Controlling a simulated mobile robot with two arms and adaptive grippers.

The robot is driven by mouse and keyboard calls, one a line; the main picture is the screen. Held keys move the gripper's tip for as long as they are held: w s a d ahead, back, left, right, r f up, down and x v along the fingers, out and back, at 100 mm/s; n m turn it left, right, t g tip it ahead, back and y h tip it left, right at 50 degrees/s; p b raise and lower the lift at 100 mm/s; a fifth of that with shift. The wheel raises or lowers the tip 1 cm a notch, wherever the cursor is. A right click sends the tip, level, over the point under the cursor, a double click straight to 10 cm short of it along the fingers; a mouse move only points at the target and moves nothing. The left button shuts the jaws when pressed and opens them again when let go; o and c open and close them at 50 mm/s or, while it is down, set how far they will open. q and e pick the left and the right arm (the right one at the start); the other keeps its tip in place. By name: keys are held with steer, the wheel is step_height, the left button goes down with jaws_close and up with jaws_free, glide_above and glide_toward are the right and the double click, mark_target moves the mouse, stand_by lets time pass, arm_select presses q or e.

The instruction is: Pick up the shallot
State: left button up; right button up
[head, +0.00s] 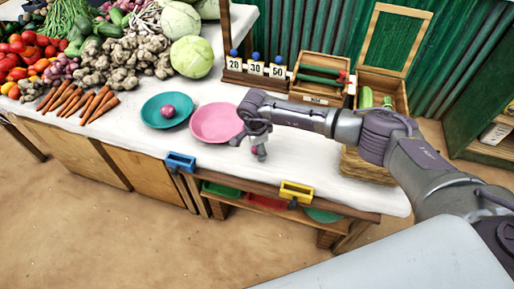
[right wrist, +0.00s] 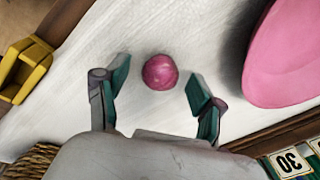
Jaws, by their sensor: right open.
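A round pink-purple shallot (right wrist: 160,72) lies on the white cloth in the right wrist view. My right gripper (right wrist: 158,82) is open, with its fingertips on either side of the shallot and a gap to each. In the head view my right gripper (head: 258,151) points down over the cloth, just right of the pink plate, and mostly hides that shallot. Another shallot-like purple ball (head: 168,111) sits in the teal plate (head: 150,119). My left gripper is not in view.
The pink plate (head: 215,123) stands close to the right gripper; it also shows in the right wrist view (right wrist: 285,50). Number cards (head: 255,68) and wooden crates stand behind. A yellow holder (head: 297,191) and a blue one (head: 180,162) sit at the table's front edge. Vegetables fill the left.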

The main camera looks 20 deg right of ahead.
steer(key=c, duration=1)
steer(key=shift+o, duration=0.2)
steer(key=shift+r, duration=0.15)
